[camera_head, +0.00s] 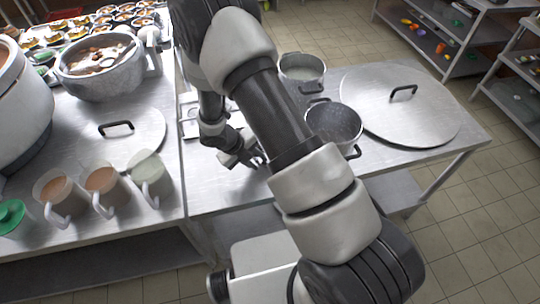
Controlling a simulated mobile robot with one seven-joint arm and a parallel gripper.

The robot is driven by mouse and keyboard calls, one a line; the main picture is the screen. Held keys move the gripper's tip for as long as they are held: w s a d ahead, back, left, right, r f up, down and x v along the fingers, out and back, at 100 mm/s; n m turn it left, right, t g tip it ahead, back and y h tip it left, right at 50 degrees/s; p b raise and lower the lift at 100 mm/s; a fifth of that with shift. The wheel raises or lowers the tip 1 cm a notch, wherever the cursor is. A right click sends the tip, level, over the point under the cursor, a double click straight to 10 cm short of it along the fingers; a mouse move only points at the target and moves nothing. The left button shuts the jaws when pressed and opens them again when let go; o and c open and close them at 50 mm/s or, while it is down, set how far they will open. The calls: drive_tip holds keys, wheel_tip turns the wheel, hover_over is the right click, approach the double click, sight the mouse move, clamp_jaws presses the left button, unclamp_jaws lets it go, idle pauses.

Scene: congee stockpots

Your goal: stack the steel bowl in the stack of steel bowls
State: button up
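My gripper (246,158) hangs low over the middle steel table (225,196), left of the pots. It is small and dark here, and I cannot tell whether its fingers are open or shut, or whether they hold anything. I cannot make out the steel bowl or the stack of steel bowls; my arm covers part of the table. Two steel vessels with handles stand right of my arm: a nearer dark-handled pot (336,124) and a farther pot (302,66).
A large round lid (400,110) covers the table's right side. At left stand a pot of brown broth (98,66), another lid (133,128), several handled cups (103,186) and several small food dishes (100,20). Shelving (455,40) stands at upper right.

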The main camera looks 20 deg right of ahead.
drive_tip(key=shift+c, duration=0.2)
clamp_jaws()
